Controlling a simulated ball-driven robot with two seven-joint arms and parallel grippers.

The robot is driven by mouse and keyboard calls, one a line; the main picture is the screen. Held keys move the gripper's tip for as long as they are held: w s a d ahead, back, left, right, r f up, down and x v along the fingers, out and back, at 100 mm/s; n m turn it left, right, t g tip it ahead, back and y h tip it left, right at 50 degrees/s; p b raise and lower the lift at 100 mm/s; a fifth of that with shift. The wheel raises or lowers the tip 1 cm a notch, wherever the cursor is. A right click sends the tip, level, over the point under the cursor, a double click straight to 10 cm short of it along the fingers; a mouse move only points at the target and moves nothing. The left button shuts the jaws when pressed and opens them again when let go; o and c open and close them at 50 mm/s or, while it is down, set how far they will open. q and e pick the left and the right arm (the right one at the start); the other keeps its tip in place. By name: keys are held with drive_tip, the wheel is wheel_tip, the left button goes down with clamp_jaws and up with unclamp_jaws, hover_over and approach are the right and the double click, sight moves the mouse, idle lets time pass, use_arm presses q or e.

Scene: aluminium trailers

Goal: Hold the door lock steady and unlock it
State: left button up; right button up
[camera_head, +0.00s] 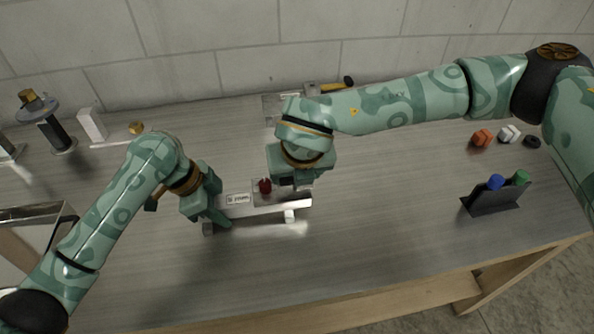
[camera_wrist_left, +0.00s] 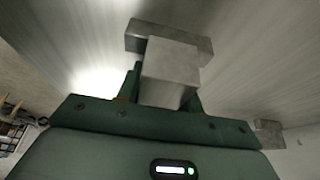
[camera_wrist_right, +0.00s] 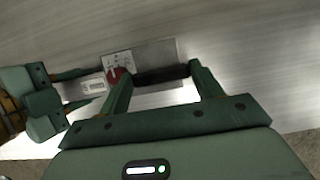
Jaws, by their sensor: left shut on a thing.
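The door lock (camera_head: 240,210) is a long metal bar with a printed label and a red knob (camera_head: 265,185), lying on the grey table. The knob also shows in the right wrist view (camera_wrist_right: 116,76), at the end of a dark bar. My left gripper (camera_head: 215,212) is shut on the left end of the lock; in the left wrist view a grey metal block (camera_wrist_left: 170,72) sits between its fingers. My right gripper (camera_head: 292,184) is above the lock's right part, just right of the knob. Its fingers (camera_wrist_right: 157,77) are apart, on either side of the dark bar; contact is unclear.
A holder (camera_head: 492,201) with blue and green-topped items stands at the right, with small orange, white and black pieces behind it. A hammer-like tool (camera_head: 338,86) lies at the back. A black post (camera_head: 55,130) and white block stand at the left. The table front is clear.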

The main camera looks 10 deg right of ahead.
drive_tip(key=shift+n, duration=0.4)
drive_tip(key=n+y, duration=0.1)
drive_tip(key=n, duration=0.2)
drive_tip(key=shift+d+n+y, duration=0.15)
drive_tip(key=shift+n+y, duration=0.25)
drive_tip(key=n+g+y, duration=0.1)
drive_tip(key=n, duration=0.3)
drive_tip(key=shift+w+d, duration=0.15)
drive_tip(key=n+g, duration=0.1)
drive_tip(key=n, duration=0.1)
drive_tip(key=n+y, duration=0.1)
drive_tip(key=n, duration=0.2)
drive_tip(key=shift+w+g, duration=0.1)
drive_tip(key=shift+g, duration=0.3)
use_arm(q)
drive_tip(key=shift+a, duration=0.1)
use_arm(e)
drive_tip(key=n+g, duration=0.1)
drive_tip(key=n, duration=0.3)
drive_tip(key=shift+w+d+y, duration=0.1)
drive_tip(key=shift+w+y, duration=0.05)
drive_tip(key=shift+y, duration=0.15)
drive_tip(key=shift+n+g, duration=0.3)
drive_tip(key=o, duration=0.7)
drive_tip(key=v, duration=1.2)
